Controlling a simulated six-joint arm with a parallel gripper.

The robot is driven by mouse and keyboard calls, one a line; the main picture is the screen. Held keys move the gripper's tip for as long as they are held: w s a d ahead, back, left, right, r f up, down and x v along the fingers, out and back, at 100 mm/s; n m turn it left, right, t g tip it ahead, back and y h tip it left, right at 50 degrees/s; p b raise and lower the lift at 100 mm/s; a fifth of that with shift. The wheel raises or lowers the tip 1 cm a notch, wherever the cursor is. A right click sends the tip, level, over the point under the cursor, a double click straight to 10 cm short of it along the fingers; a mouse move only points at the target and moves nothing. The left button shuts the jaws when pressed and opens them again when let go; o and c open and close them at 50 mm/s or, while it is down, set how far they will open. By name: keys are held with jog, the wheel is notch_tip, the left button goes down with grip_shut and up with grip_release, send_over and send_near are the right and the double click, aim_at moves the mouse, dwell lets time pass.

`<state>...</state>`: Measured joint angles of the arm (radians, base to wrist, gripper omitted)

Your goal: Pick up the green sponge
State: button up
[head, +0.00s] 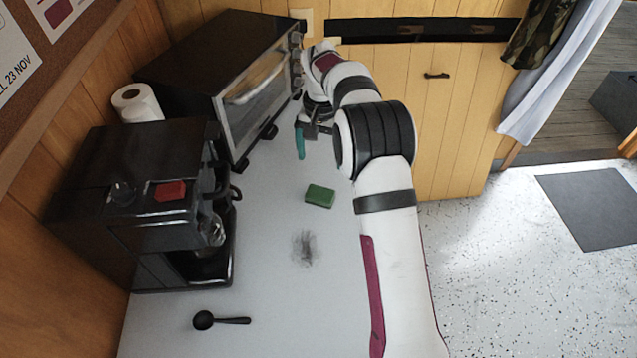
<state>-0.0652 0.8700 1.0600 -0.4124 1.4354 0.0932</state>
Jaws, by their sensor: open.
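The green sponge (319,196) is a small block lying flat on the grey counter (275,285), left of my arm. My gripper (301,142) is above the counter in front of the oven, farther back than the sponge and apart from it. One teal finger shows clearly, pointing down. The gripper is open, and I see nothing held in it. The other finger is mostly hidden.
A black coffee machine (150,240) with a red block (171,190) on top stands at the left. A toaster oven (200,70) and paper roll (138,103) are behind.

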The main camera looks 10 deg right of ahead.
aim_at(319, 193)
jog(key=f, duration=1.2)
jog(key=shift+s+a+f, duration=0.15)
jog(key=shift+s, duration=0.25)
jog(key=c, duration=1)
jog(key=shift+r, duration=2.25)
jog(key=s+d+r, duration=0.1)
jog(key=d+r, duration=0.1)
jog(key=d, duration=0.1)
jog(key=s+d+r, duration=0.2)
jog(key=d, duration=0.2)
jog(key=s+d+r, duration=0.2)
jog(key=d, duration=0.1)
jog(key=shift+s+d+r, duration=0.15)
jog(key=shift+d+r, duration=0.1)
